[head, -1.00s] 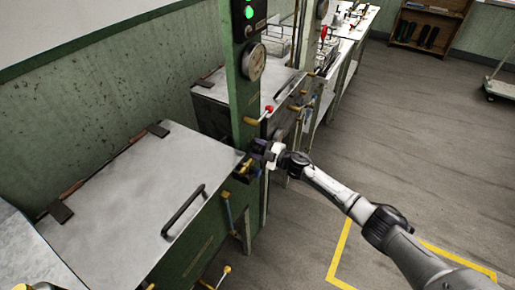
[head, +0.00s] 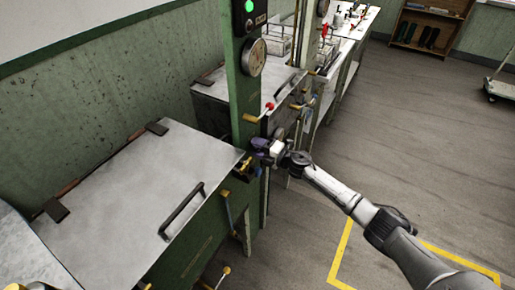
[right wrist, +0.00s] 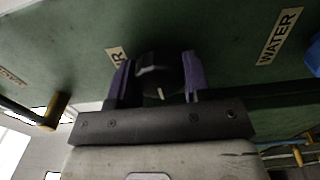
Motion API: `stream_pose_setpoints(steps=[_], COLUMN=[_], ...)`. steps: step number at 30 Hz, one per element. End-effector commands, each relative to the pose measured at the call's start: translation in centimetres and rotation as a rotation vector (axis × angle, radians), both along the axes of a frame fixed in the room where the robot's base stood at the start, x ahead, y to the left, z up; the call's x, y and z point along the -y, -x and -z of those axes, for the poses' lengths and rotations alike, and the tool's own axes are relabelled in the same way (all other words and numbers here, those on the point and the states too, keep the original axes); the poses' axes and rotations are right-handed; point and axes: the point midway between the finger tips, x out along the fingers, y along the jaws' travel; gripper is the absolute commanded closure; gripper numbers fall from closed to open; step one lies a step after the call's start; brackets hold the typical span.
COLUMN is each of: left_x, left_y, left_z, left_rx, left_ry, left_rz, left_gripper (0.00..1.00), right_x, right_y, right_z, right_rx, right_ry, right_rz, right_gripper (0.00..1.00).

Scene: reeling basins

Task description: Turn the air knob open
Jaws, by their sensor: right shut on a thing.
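The air knob (right wrist: 158,72) is a round black knob with a white mark on its rim, on the green panel. A label ending in "R" is partly hidden beside it. My right gripper (right wrist: 157,84) has its two purple fingers on either side of the knob and is shut on it. In the head view my right gripper (head: 260,149) is at the green post (head: 243,95), and its arm comes in from the lower right. The knob is hidden there behind the gripper. My left gripper is not in view.
A "WATER" label (right wrist: 279,37) and a blue knob (right wrist: 314,55) are to the right on the panel. A brass-coloured handle (right wrist: 56,110) is at the left. A gauge (head: 253,57) and a red-tipped lever (head: 264,112) are above the gripper.

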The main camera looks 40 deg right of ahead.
Motion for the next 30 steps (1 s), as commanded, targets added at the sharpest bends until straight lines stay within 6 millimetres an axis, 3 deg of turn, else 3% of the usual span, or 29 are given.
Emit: stream_pose_setpoints(steps=[17,18,24,30], left_x=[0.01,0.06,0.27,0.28], left_y=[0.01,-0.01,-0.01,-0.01], left_z=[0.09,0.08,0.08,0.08], left_rx=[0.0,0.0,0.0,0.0], left_ry=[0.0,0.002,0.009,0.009], left_rz=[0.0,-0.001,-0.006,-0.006], left_gripper=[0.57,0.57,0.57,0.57], right_x=[0.01,0.01,0.01,0.01], right_y=[0.0,0.0,0.0,0.0], right_z=[-0.05,-0.05,-0.03,-0.01], right_rx=[0.011,0.01,0.01,0.01], right_ry=[0.027,0.026,0.025,0.024], right_rz=[0.0,0.0,0.0,0.0], right_gripper=[0.79,0.53,0.34,0.32])
